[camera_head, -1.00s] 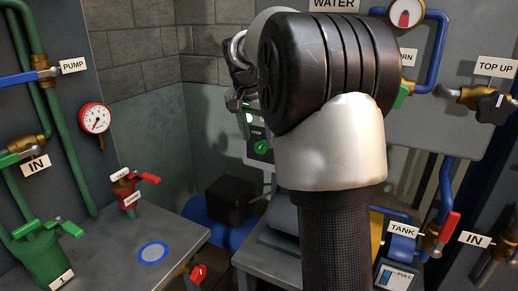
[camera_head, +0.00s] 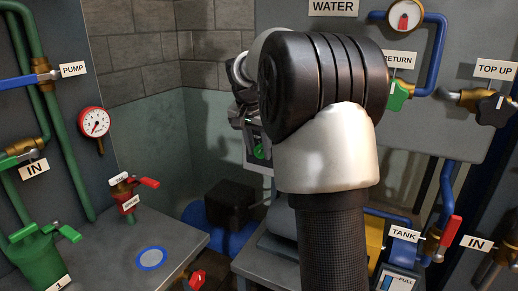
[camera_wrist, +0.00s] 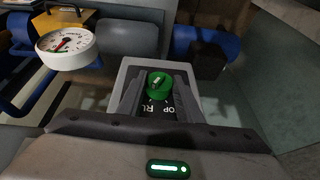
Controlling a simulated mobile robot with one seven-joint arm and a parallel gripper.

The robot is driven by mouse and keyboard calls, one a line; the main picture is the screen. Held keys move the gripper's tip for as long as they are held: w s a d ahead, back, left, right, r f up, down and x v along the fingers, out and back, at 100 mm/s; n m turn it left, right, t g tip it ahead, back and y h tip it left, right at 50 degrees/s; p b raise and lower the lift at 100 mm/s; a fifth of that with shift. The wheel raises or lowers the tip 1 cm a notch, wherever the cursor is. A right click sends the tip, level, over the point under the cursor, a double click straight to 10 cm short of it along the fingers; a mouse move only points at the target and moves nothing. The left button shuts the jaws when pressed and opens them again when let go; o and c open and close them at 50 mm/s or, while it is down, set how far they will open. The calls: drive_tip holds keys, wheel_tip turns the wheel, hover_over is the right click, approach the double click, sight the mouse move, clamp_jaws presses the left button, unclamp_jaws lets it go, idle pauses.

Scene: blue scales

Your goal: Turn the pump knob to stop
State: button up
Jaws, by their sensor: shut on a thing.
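The green pump knob (camera_wrist: 159,84) sits on a grey control box (camera_wrist: 131,72) in the wrist view. Its pale mark slants slightly. Partly covered lettering, with "OP" and "R" legible, lies on the dark face below it. My gripper (camera_wrist: 160,92) has one finger on each side of the knob and is shut on it. In the head view my gripper (camera_head: 246,118) is in front of the box, and part of the green knob (camera_head: 260,152) shows below it. My own arm hides much of the box there.
A red-handled valve (camera_head: 130,190) stands on the grey bench (camera_head: 185,238) at left. A white gauge (camera_wrist: 66,45) is at upper left in the wrist view. A green RETURN valve (camera_head: 399,94) and a TOP UP valve (camera_head: 494,110) are at right. A dark motor block (camera_head: 230,202) stands behind.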

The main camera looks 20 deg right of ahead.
drive_tip(key=shift+r+p, duration=0.2)
drive_tip(key=shift+p, duration=0.3)
drive_tip(key=p, duration=0.2)
drive_tip(key=g+h+p, duration=0.1)
drive_tip(key=shift+w+a+r+g+p, duration=0.15)
drive_tip(key=shift+r+g+p, duration=0.05)
drive_tip(key=shift+g+p, duration=0.15)
drive_tip(key=g+h+p, duration=0.1)
drive_tip(key=p, duration=0.2)
drive_tip(key=n+g+h+p, duration=0.1)
drive_tip(key=g+p, duration=0.1)
drive_tip(key=p, duration=0.1)
drive_tip(key=g+h+p, duration=0.1)
drive_tip(key=h+p, duration=0.1)
drive_tip(key=p, duration=0.1)
drive_tip(key=shift+w+a+f+n+p, duration=0.25)
drive_tip(key=shift+w+f+n+p, duration=0.1)
drive_tip(key=shift+n+p, duration=0.05)
drive_tip(key=shift+w+a+f+n+g+h+p, duration=0.1)
drive_tip(key=shift+f+n+g+h+p, duration=0.1)
drive_tip(key=shift+g+h+p, duration=0.4)
drive_tip(key=shift+w+f+n+g+h+p, duration=0.1)
drive_tip(key=shift+f+n+g+h+p, duration=0.1)
drive_tip(key=shift+g+h+p, duration=0.35)
drive_tip(key=shift+s+g, duration=0.1)
drive_tip(key=shift+g, duration=0.2)
drive_tip(key=o, duration=1)
drive_tip(key=shift+o, duration=0.2)
